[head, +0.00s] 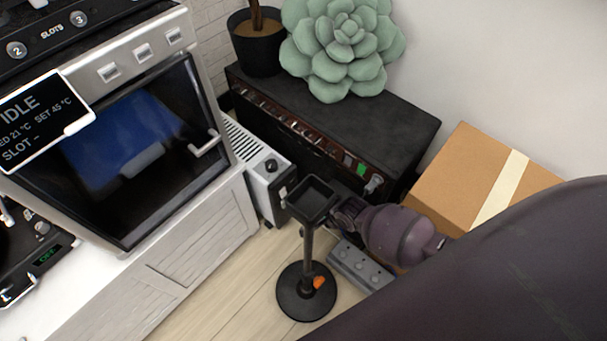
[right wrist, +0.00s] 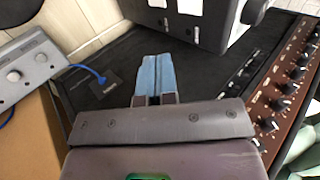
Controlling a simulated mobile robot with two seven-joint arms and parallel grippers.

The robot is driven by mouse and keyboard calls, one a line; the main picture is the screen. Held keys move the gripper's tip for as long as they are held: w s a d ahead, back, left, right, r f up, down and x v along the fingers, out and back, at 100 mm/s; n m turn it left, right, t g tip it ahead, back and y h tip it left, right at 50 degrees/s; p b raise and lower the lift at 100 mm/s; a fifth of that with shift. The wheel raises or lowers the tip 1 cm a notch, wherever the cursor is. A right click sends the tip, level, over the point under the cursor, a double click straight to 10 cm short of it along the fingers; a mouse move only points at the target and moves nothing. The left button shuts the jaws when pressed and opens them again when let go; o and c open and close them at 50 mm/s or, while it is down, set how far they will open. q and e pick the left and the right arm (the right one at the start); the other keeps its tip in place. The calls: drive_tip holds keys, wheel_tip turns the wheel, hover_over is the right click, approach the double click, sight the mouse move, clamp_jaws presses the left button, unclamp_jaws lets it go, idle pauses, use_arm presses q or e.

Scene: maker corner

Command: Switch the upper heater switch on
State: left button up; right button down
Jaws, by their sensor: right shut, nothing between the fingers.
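The heater (head: 262,170) is a white finned radiator in the head view, between the oven cabinet and the black amplifier. In the right wrist view the heater end (right wrist: 185,28) is at the top, with two pale switches (right wrist: 190,6) cut by the frame edge and a dark knob at right. I cannot tell their on or off state. My right gripper (right wrist: 153,72) is shut and empty, its blue fingertips pointing toward the heater, apart from it. My left gripper is not in view.
A black stand (head: 308,240) with a square tray rises close to my right gripper and partly hides it. A grey control box (head: 358,266) lies on the floor. The black amplifier (head: 340,125) carries a plant; a cardboard box (head: 465,180) stands at right.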

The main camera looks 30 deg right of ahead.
sight(283, 193)
use_arm(q)
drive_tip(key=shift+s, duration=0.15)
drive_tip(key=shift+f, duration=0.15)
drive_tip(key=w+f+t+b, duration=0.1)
drive_tip(key=b, duration=0.5)
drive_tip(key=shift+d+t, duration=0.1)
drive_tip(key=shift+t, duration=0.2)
use_arm(e)
drive_tip(key=w+r+x, duration=0.2)
drive_tip(key=x, duration=1.1)
drive_tip(key=shift+a, duration=0.3)
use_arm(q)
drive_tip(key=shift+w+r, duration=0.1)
